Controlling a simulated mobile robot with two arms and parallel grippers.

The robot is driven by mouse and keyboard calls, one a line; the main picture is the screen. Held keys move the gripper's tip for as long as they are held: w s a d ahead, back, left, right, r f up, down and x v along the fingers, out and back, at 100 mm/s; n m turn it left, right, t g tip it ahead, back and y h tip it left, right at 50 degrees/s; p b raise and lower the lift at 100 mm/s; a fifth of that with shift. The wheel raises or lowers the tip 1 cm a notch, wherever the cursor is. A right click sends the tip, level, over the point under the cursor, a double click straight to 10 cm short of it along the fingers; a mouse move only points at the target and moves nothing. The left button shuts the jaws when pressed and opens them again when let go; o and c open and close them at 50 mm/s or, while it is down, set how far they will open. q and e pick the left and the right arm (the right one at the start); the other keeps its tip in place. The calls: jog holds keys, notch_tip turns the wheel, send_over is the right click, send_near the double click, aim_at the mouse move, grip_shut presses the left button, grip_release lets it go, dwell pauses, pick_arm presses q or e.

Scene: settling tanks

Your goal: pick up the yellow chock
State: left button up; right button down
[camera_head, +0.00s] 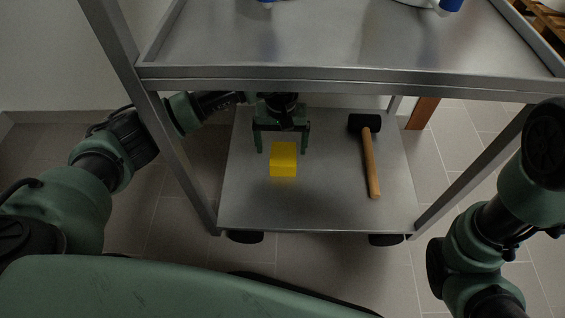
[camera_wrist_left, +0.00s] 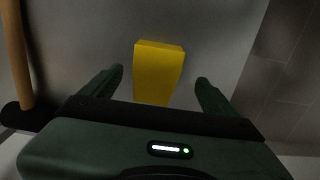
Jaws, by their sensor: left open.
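The yellow chock (camera_head: 283,159) lies on the lower shelf of a metal cart, left of the shelf's middle. My left gripper (camera_head: 282,150) reaches in from the left under the upper shelf. Its two fingers are apart, at the far side of the chock. In the left wrist view the chock (camera_wrist_left: 158,72) shows between and beyond the open fingers of the left gripper (camera_wrist_left: 160,84). No contact between fingers and chock is visible. My right arm shows at the right edge, but its gripper is out of view.
A hammer with a black head and wooden handle (camera_head: 371,165) lies on the lower shelf (camera_head: 322,205), right of the chock. The upper shelf (camera_head: 340,45) overhangs the back part, and cart posts stand on both sides. The shelf's front is clear.

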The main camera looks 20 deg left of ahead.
aim_at(283, 156)
pick_arm(q)
jog(key=f+b, duration=0.4)
jog(key=f, duration=0.1)
jog(key=shift+d+f, duration=0.2)
jog(key=shift+d, duration=0.05)
jog(key=shift+r, duration=0.1)
